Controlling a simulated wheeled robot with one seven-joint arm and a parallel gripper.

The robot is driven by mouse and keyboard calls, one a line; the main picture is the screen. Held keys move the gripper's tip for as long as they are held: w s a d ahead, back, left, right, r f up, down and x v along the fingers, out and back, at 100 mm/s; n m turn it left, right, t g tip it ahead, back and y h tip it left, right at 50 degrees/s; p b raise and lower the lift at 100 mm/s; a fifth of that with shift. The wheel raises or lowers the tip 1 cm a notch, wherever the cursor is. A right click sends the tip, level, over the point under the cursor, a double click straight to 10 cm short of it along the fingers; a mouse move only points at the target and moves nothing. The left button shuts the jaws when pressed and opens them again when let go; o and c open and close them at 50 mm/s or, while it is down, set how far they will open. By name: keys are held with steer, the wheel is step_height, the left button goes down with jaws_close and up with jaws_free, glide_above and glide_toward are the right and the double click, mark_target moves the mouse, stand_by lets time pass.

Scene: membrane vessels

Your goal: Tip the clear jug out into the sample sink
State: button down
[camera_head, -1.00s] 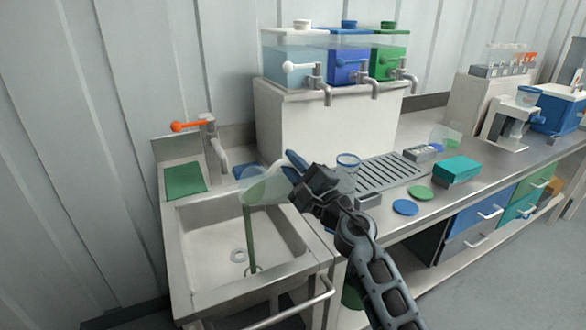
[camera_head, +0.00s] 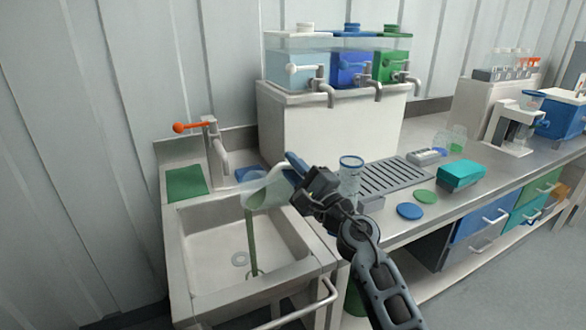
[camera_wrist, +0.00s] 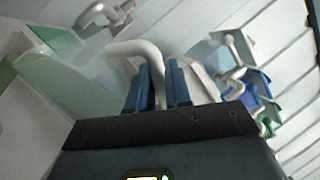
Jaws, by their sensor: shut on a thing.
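The clear jug (camera_head: 266,190) is tilted with its mouth down to the left over the sample sink (camera_head: 215,246). A green stream (camera_head: 252,240) runs from its lip to the basin floor near the drain. Some green liquid shows inside the jug. My gripper (camera_head: 296,165) is shut on the jug's handle. In the wrist view the blue fingers (camera_wrist: 158,88) close around the pale curved handle (camera_wrist: 140,52), and the jug's clear body with green liquid (camera_wrist: 55,65) shows at the left.
A tap with an orange lever (camera_head: 195,127) stands behind the sink, beside a green pad (camera_head: 186,183). To the right are a clear beaker (camera_head: 350,175), a drain grate (camera_head: 395,174), blue and green discs (camera_head: 410,211) and a teal box (camera_head: 461,174). Tanks with taps (camera_head: 345,68) stand behind.

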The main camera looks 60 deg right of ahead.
mark_target(274, 189)
steer(key=shift+a+f+n+b, duration=0.2)
steer(key=shift+n+b, duration=0.1)
steer(key=shift+b, duration=0.15)
steer(key=shift+w+a+n+t+y+b, duration=0.15)
steer(key=shift+n+t+y+b, duration=0.15)
steer(key=shift+b, duration=0.15)
steer(key=shift+a+r+n, duration=0.1)
steer(key=shift+a+n, duration=0.1)
steer(key=shift+n, duration=0.2)
steer(key=shift+a+b, duration=0.1)
steer(key=shift+b, duration=0.3)
steer(key=shift+w+a+f+n+b, duration=0.15)
steer(key=shift+a+f+n+b, duration=0.2)
steer(key=shift+a+b, duration=0.2)
steer(key=shift+w+a+f+n+t+y+b, duration=0.15)
steer(key=shift+a+n+t+y+b, duration=0.1)
steer(key=shift+a+n+b, duration=0.25)
steer(key=shift+w+a+r+n+t+y+b, duration=0.15)
steer(key=shift+a+n+y+b, duration=0.1)
steer(key=shift+a+n+b, duration=0.25)
steer(key=shift+a+f, duration=0.1)
steer(key=shift+a, duration=0.05)
steer(key=shift+a+f+n, duration=0.1)
steer(key=shift+a+n, duration=0.05)
steer(key=shift+n, duration=0.1)
